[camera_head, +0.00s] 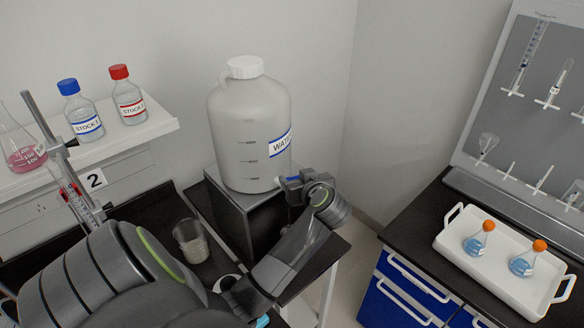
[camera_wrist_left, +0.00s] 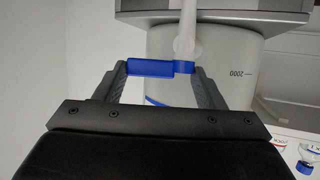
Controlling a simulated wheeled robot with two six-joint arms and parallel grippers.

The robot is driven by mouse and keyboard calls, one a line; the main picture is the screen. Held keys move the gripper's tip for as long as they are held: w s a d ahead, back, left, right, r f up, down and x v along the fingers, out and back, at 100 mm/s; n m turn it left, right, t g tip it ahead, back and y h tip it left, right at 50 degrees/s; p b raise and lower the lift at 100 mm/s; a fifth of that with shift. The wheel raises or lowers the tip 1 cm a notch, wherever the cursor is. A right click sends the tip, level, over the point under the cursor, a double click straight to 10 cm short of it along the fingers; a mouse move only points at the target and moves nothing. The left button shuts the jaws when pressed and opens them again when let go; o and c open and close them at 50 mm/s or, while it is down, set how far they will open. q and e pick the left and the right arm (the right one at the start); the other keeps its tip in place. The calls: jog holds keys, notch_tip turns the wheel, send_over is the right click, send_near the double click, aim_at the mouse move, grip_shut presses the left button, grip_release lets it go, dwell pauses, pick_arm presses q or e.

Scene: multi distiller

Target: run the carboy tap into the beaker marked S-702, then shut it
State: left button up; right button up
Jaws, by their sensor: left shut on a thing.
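The white carboy (camera_head: 250,120) with a blue-edged WATER label stands upright on a dark stand (camera_head: 262,205). My left gripper (camera_head: 293,183) is at the carboy's lower front. In the left wrist view, which is upside down, its fingers are shut across the blue tap handle (camera_wrist_left: 150,68), with the pale spout (camera_wrist_left: 186,35) beside it. The handle lies crosswise to the spout. No stream of water can be made out. A clear beaker (camera_head: 190,242) stands on the dark bench left of the stand, apart from the tap; no S-702 mark is readable. My right gripper is not seen.
A shelf (camera_head: 130,135) at the left holds a pink flask (camera_head: 22,150), a blue-capped bottle (camera_head: 82,112) and a red-capped bottle (camera_head: 127,97). My left arm covers much of the bench. At right, a white tray (camera_head: 500,277) holds two orange-capped flasks.

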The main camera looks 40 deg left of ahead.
pick_arm(q)
jog(key=shift+s+m+t+h, duration=0.25)
jog(key=shift+m+t+h, duration=0.15)
jog(key=shift+m+t, duration=0.2)
jog(key=shift+d+m+t+h, duration=0.1)
jog(key=shift+m+t+h, duration=0.3)
jog(key=shift+m+t, duration=0.15)
jog(key=shift+s+d+m+t+h, duration=0.1)
jog(key=shift+s+m+t+h, duration=0.1)
jog(key=shift+m+t+h, duration=0.65)
jog(key=shift+s+m+t+h, duration=0.2)
jog(key=shift+m+t+h, duration=0.4)
jog(key=shift+m, duration=0.3)
dwell(5.1)
